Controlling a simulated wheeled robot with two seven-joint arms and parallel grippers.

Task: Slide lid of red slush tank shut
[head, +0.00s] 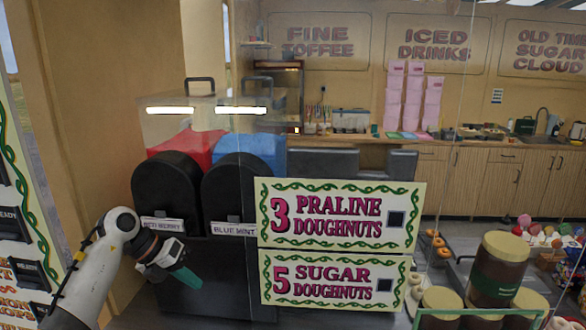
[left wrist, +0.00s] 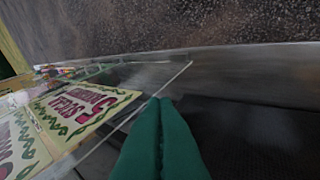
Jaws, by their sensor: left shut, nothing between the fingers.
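The red slush tank (head: 188,146) is the left one of two clear tanks on the dark slush machine, behind a front labelled RED BERRY. A dark lid handle (head: 200,82) stands above its top. I cannot tell how far its clear lid is open. My left gripper (head: 188,282) is below and in front of the tanks, low before the machine's dark base, well away from the lid. Its green fingers, also in the left wrist view (left wrist: 160,102), are shut with nothing between them. My right gripper is not in view.
The blue tank (head: 250,150) with its own handle (head: 257,82) adjoins on the right. Doughnut signs (head: 350,193) stand right of the machine front. A wooden wall (head: 95,110) stands at the left.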

